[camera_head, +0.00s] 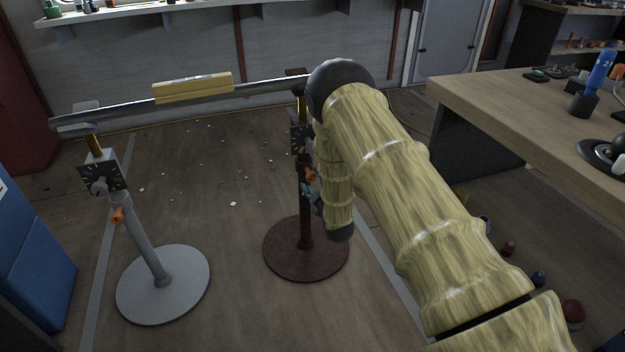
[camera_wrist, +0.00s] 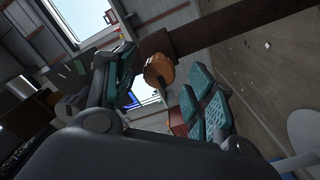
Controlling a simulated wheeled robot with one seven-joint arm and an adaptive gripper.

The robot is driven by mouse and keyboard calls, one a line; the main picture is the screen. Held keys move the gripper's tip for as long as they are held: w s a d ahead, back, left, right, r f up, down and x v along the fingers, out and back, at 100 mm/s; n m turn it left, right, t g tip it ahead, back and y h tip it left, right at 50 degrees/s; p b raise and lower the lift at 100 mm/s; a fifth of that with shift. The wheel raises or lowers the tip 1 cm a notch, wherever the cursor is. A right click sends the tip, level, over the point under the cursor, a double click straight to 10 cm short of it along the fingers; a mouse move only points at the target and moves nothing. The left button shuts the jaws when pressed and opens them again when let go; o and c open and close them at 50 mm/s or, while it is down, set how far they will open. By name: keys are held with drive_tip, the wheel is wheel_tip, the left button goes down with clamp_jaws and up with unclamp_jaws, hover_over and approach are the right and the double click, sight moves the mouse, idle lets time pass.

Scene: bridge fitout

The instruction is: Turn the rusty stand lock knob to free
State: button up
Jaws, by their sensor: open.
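The rusty stand (camera_head: 305,215) has a dark brown post and round base, in the middle of the head view. Its orange lock knob (camera_head: 308,174) sits on the post, partly hidden by my arm. In the wrist view the knob (camera_wrist: 158,70) is a dark orange lobed piece at the end of the brown post (camera_wrist: 235,25). My gripper (camera_wrist: 162,88) is open, with teal pads to either side of the knob in the picture. I cannot tell whether they touch it. In the head view my gripper (camera_head: 314,190) is at the knob, mostly hidden by my arm.
A grey stand (camera_head: 148,240) with its own orange knob (camera_head: 118,215) stands to the left. A long bar (camera_head: 120,112) spans both stands and carries a yellow level (camera_head: 193,87). A wooden bench (camera_head: 500,105) is at right, blue boxes (camera_head: 40,250) at left. Small bits litter the floor.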

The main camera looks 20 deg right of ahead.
drive_tip(key=s, duration=0.9)
drive_tip(key=shift+s+d, duration=0.15)
drive_tip(key=shift+s, duration=0.05)
drive_tip(key=s+f+m+g+h, duration=0.1)
drive_tip(key=s+f+m+g, duration=0.55)
drive_tip(key=s+f, duration=1.2)
drive_tip(key=s+a+m+g, duration=0.2)
drive_tip(key=s+g, duration=0.4)
drive_tip(key=s, duration=1.1)
drive_tip(key=s+a+m+g, duration=0.25)
drive_tip(key=s+g, duration=0.35)
drive_tip(key=s, duration=1)
wheel_tip(320, 180, up, 28)
drive_tip(key=p, duration=2.9)
drive_tip(key=shift+w+p, duration=0.15)
drive_tip(key=shift+p, duration=0.2)
